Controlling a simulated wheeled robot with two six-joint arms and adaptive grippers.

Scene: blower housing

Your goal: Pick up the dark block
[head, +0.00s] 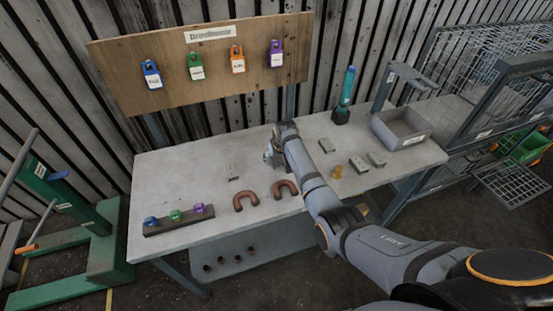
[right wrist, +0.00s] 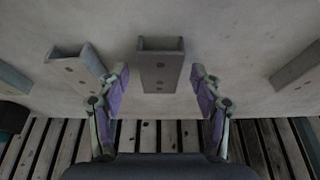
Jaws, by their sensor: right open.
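My right gripper (head: 272,158) is above the middle of the table and points down. In the right wrist view its two fingers (right wrist: 160,95) are spread apart. A dark grey channel-shaped block (right wrist: 161,65) lies between and beyond the fingertips, with clear gaps on both sides. In the head view my gripper and arm hide this spot. Similar grey blocks lie to the left (right wrist: 78,68) and right (right wrist: 298,65) in the wrist view. In the head view, grey blocks lie left of the gripper (head: 232,172) and right of it (head: 327,145). My left gripper is out of view.
Two brown U-shaped pipes (head: 245,202) lie near the table's (head: 180,170) front edge. A dark bar (head: 180,220) with coloured pieces is at front left.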

